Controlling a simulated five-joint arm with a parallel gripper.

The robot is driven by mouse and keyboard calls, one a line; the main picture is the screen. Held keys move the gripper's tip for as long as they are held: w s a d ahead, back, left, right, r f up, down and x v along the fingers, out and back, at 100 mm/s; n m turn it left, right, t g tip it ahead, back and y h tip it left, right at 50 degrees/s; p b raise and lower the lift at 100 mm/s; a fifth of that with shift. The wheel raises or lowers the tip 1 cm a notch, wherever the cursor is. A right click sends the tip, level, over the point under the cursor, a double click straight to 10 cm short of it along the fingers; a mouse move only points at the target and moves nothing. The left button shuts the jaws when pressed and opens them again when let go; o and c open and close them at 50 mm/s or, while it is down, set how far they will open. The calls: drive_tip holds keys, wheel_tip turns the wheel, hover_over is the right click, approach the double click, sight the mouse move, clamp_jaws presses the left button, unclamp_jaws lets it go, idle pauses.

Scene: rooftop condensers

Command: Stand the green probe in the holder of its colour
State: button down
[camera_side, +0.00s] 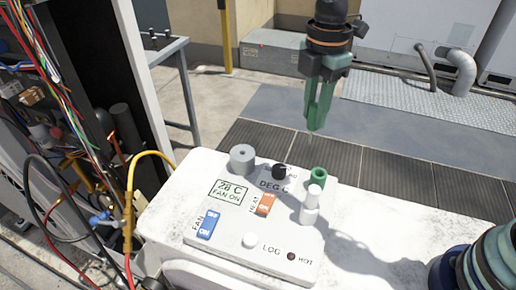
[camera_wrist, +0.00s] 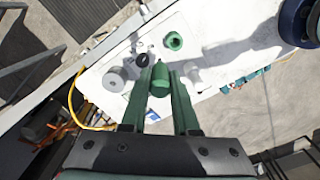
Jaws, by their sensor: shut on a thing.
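My gripper (camera_side: 318,112) is shut on the green probe (camera_wrist: 160,80), which shows between the two green fingers in the wrist view. In the side view the fingers mostly hide the probe; a thin tip hangs below them. The gripper points down, well above and behind the white control box. The green holder (camera_side: 318,176) is a short open tube at the box's back right corner; it also shows in the wrist view (camera_wrist: 173,41). The probe is apart from it.
A grey holder (camera_side: 242,156) stands at the back left of the box. A white holder with a white probe in it (camera_side: 310,206) stands just in front of the green holder. A black knob (camera_side: 279,171) and coloured switches sit on the panel. Wires hang at left.

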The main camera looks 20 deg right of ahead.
wheel_tip(320, 180, down, 6)
drive_tip(key=s+d, duration=0.2)
drive_tip(key=s, duration=0.1)
idle(0.5)
drive_tip(key=shift+a+f, duration=0.1)
drive_tip(key=shift+f, duration=2.3)
idle(2.1)
drive_tip(key=c, duration=0.6)
unclamp_jaws()
wheel_tip(320, 180, up, 12)
